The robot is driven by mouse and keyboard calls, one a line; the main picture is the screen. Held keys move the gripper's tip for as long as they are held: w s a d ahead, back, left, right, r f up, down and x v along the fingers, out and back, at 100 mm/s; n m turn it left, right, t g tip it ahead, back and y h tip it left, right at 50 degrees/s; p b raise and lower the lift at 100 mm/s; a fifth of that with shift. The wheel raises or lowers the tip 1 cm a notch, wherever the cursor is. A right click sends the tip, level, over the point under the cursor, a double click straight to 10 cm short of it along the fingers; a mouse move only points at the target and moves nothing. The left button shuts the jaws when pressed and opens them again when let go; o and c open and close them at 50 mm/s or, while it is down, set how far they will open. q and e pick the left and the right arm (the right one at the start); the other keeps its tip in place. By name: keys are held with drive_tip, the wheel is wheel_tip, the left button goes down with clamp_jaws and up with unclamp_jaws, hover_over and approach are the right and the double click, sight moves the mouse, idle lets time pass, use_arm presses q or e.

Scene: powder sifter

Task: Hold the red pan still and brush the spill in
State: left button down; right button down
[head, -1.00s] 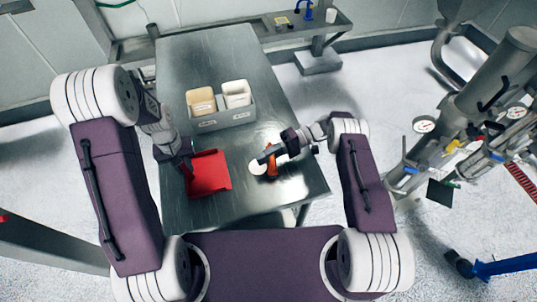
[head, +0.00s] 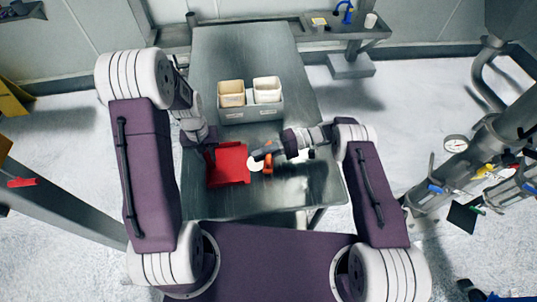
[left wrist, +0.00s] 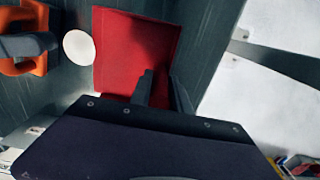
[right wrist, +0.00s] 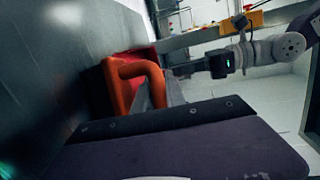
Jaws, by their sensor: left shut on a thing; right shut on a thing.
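The red pan (head: 229,172) lies on the metal table near its front edge. My left gripper (head: 210,153) is shut on the pan's far-left side; its fingers (left wrist: 164,90) overlap the pan (left wrist: 135,45) in the left wrist view. My right gripper (head: 261,151) is shut on the orange brush (head: 268,163), right of the pan. The brush also shows in the right wrist view (right wrist: 128,72). The white round spill (head: 254,164) lies between brush and pan, at the pan's right edge. In the left wrist view the spill (left wrist: 79,47) almost meets or touches that edge.
A grey caddy (head: 250,113) with a tan bin (head: 231,93) and a white bin (head: 267,89) stands farther back on the table (head: 240,45). The table right of the brush is clear. Steel pipework with a gauge (head: 455,144) stands off to the right.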

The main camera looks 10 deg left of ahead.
drive_tip(key=shift+s+a, duration=0.1)
drive_tip(key=shift+a, duration=3.2)
drive_tip(key=shift+a+r, duration=0.15)
drive_tip(key=shift+a, duration=0.85)
drive_tip(key=shift+d+r, duration=0.4)
drive_tip(key=shift+r, duration=0.3)
drive_tip(key=shift+d+r, duration=0.35)
drive_tip(key=shift+r, duration=0.4)
drive_tip(key=shift+d+r, duration=0.4)
drive_tip(key=shift+r, duration=0.3)
use_arm(q)
drive_tip(key=c, duration=1.1)
unclamp_jaws()
drive_tip(key=shift+c, duration=0.2)
wheel_tip(320, 180, up, 12)
